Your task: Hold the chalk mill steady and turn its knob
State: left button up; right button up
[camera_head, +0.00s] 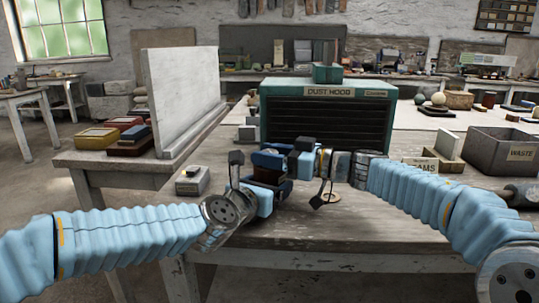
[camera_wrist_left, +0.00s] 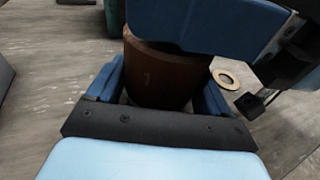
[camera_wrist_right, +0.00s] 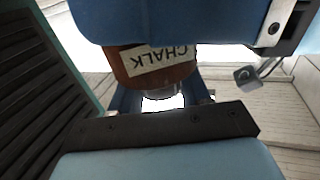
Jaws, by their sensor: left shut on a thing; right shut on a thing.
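The chalk mill (camera_head: 268,177) is a dark brown cylinder above the front part of the table. My left gripper (camera_head: 266,189) is shut around its brown body, which also shows in the left wrist view (camera_wrist_left: 160,75). My right gripper (camera_head: 275,159) is shut at the mill's other end, above the left one. In the right wrist view the mill's "CHALK" label (camera_wrist_right: 160,64) appears upside down, with a pale, shiny part (camera_wrist_right: 162,93) between the fingers. The knob itself is mostly hidden by the jaws. The two grippers sit close together, one over the other.
A green dust hood (camera_head: 327,86) stands just behind the grippers. A tall white panel (camera_head: 180,95) is at the left. A tan ring (camera_head: 331,198) lies on the table, right of the mill. A grey waste bin (camera_head: 500,155) stands at the right. The front table edge is clear.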

jog(key=m+t+h, duration=0.1)
jog(key=t, duration=0.1)
jog(key=m+t+h, duration=0.1)
jog(key=m+t, duration=0.1)
jog(key=t, duration=0.1)
jog(key=shift+r+m, duration=0.15)
jog(key=shift+m, duration=0.15)
jog(key=shift+m+t+h, duration=0.6)
jog(key=shift+t+h, duration=0.2)
jog(key=o, duration=0.9)
jog(key=shift+o, duration=0.2)
jog(key=v, duration=1.2)
